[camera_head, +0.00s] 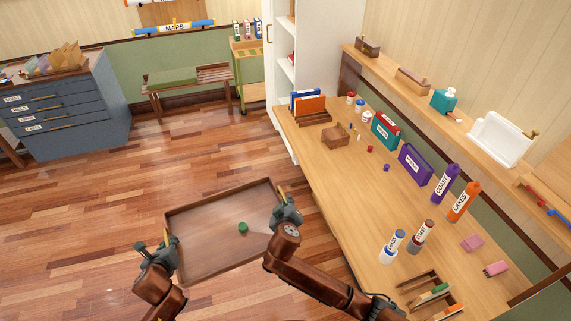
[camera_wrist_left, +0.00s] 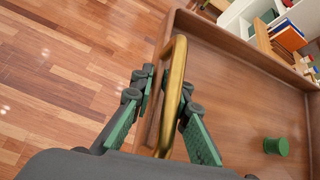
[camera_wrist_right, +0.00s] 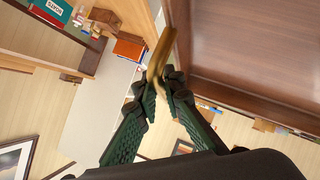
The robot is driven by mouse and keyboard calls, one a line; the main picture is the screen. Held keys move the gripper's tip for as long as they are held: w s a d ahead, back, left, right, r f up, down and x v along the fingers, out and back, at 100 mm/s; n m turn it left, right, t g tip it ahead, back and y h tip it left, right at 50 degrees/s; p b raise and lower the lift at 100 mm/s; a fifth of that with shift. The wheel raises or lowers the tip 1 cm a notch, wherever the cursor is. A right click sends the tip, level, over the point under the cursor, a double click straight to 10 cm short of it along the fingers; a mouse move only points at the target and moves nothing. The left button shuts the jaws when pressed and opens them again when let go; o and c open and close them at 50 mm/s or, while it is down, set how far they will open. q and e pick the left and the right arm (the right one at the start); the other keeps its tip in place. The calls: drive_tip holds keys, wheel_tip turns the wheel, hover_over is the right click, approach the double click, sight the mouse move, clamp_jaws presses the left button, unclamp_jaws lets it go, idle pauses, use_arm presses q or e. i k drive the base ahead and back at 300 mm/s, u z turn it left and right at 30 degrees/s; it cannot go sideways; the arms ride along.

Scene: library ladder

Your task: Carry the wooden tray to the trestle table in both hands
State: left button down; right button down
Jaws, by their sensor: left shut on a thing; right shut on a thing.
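The wooden tray (camera_head: 205,258) is a shallow brown tray held level over the floor in the head view. A small green cylinder (camera_head: 243,228) stands in it and also shows in the left wrist view (camera_wrist_left: 276,146). My left gripper (camera_head: 166,246) is shut on the brass handle (camera_wrist_left: 176,75) at the tray's left side. My right gripper (camera_head: 284,211) is shut on the other brass handle (camera_wrist_right: 158,60) at the tray's right side. I cannot tell whether the long wooden table (camera_head: 345,185) on the right is the trestle table, as its legs are hidden.
That table carries bottles, binders and a wooden caddy (camera_head: 336,137), with a wall shelf (camera_head: 420,95) above. A blue drawer cabinet (camera_head: 70,105) stands back left, a low bench (camera_head: 188,82) and green cart (camera_head: 247,70) at the back. The floor (camera_head: 150,165) between is clear.

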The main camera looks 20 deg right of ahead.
sight(360, 199)
drive_tip(key=z, duration=0.4)
drive_tip(key=i, duration=0.9)
drive_tip(key=z, duration=1)
drive_tip(key=i, duration=0.5)
drive_tip(key=z, duration=0.35)
